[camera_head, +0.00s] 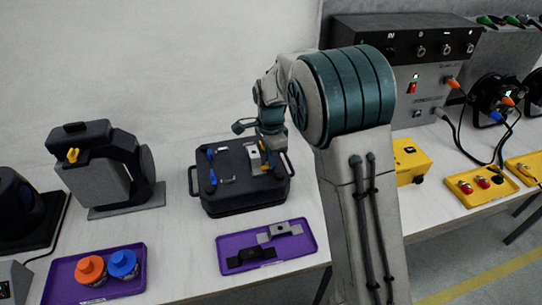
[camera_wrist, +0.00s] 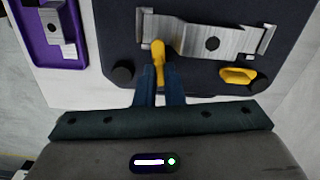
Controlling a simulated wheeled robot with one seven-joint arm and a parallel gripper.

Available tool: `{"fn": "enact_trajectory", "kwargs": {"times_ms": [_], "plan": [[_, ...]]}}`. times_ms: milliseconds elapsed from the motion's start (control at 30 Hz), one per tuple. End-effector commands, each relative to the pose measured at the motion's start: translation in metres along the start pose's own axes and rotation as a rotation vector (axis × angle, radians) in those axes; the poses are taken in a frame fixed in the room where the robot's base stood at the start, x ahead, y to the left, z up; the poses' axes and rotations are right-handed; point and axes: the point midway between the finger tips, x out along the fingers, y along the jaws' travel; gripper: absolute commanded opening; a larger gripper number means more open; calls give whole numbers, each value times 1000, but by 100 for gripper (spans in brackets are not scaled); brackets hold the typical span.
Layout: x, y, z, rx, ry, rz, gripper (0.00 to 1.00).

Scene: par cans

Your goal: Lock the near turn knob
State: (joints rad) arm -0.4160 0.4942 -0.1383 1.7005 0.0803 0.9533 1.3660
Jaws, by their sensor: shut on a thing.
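A dark case (camera_head: 235,200) stands on the table, with a grey metal bracket (camera_wrist: 212,40) on its top. The bracket also shows in the head view (camera_head: 253,157). Two yellow turn knobs sit beside the bracket's edge. The near turn knob (camera_wrist: 158,48) is between the fingers of my gripper (camera_wrist: 158,82), which is shut on it. Its long side points toward the bracket, and its tip appears to overlap the bracket's edge. The far turn knob (camera_wrist: 238,75) lies roughly along the bracket, apart from it. In the head view my gripper (camera_head: 268,158) partly hides this area.
Blue tools (camera_head: 212,176) lie on the case's left part. A purple tray (camera_head: 306,240) with a black and a grey bracket lies in front. Another purple tray (camera_head: 122,287) holds orange and blue knobs. A lamp (camera_head: 100,170) stands left; a yellow box (camera_head: 409,160) stands right.

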Motion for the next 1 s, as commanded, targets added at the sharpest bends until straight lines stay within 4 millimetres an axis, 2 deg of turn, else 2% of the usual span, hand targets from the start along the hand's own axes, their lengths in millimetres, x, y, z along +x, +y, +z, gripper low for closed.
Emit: {"fn": "enact_trajectory", "kwargs": {"times_ms": [400,933,967,1000], "plan": [[-2,-1,0,169,0,-5,0],[-2,-2,0,189,-1,-6,0],[-2,-2,0,188,-1,-6,16],[-2,-2,0,188,-1,-6,28]]}}
